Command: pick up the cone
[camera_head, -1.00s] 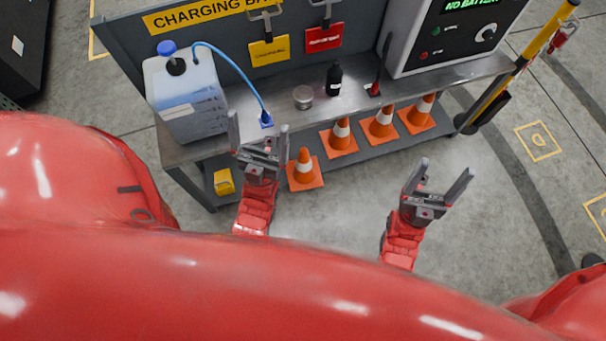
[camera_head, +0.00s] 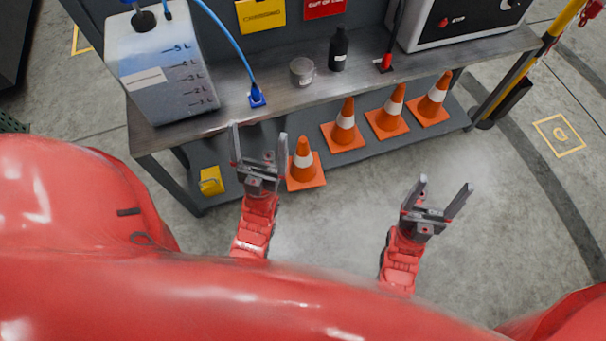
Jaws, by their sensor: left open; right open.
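Several orange cones with white bands stand upright on the bench's lower shelf. The leftmost cone (camera_head: 303,165) stands near the shelf's front edge, a little apart from the others. Another cone (camera_head: 344,128) is to its right, then a third cone (camera_head: 388,112) and one more cone (camera_head: 431,102) at the far right. My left gripper (camera_head: 259,148) is open and empty, just left of the leftmost cone in the picture; one finger partly overlaps its base in view. My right gripper (camera_head: 446,190) is open and empty, over the floor in front of the shelf.
The steel bench top (camera_head: 205,118) overhangs the lower shelf (camera_head: 272,181). On top are a jug (camera_head: 160,75), a tin (camera_head: 302,71), a black bottle (camera_head: 339,50) and a charger box (camera_head: 455,22). A yellow item (camera_head: 211,181) lies on the shelf's left.

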